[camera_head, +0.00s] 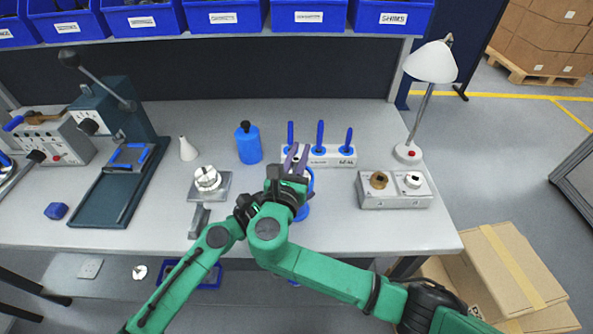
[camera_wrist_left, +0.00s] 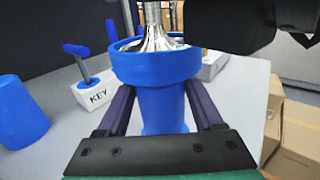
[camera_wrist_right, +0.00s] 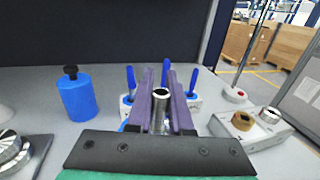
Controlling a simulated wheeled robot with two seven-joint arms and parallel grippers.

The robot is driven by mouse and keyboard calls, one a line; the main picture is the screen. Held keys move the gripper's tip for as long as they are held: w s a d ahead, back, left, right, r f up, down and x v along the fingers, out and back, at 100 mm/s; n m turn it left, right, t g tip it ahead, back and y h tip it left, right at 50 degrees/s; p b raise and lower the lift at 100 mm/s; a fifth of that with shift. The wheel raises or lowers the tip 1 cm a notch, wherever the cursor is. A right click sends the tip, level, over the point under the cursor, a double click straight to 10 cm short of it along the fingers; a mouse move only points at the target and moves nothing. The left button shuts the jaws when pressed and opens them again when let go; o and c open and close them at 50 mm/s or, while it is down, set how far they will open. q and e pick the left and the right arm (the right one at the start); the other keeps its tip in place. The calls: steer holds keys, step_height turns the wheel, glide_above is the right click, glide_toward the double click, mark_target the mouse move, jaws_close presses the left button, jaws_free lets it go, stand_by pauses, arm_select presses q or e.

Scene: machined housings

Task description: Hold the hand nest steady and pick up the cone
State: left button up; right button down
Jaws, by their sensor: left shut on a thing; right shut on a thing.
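The hand nest (camera_wrist_left: 155,68) is a blue, wide-rimmed cup on a narrower stem; part of its blue ring shows in the head view (camera_head: 308,180). My left gripper (camera_wrist_left: 162,97) is shut around the stem below the rim. The cone (camera_wrist_left: 155,38) is shiny metal, flaring down into the nest from a narrow neck. In the right wrist view its round hollow top (camera_wrist_right: 160,94) sits between the purple fingers of my right gripper (camera_wrist_right: 160,75), shut on it. My right gripper also shows in the head view (camera_head: 297,158), above the nest. The cone's lower edge is hidden by the rim.
A white key block (camera_head: 318,155) with blue-handled keys stands just behind. A blue bottle (camera_head: 248,145) is to the left, and a grey block with two fittings (camera_head: 393,190) to the right. A metal fixture (camera_head: 210,183) stands left of my arms. The front-right bench top is clear.

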steer(key=shift+r, duration=0.15)
arm_select(q)
steer(key=o, duration=1.6)
steer(key=shift+c, duration=0.2)
arm_select(e)
step_height(320, 180, up, 10)
arm_select(q)
steer(key=shift+a, duration=0.1)
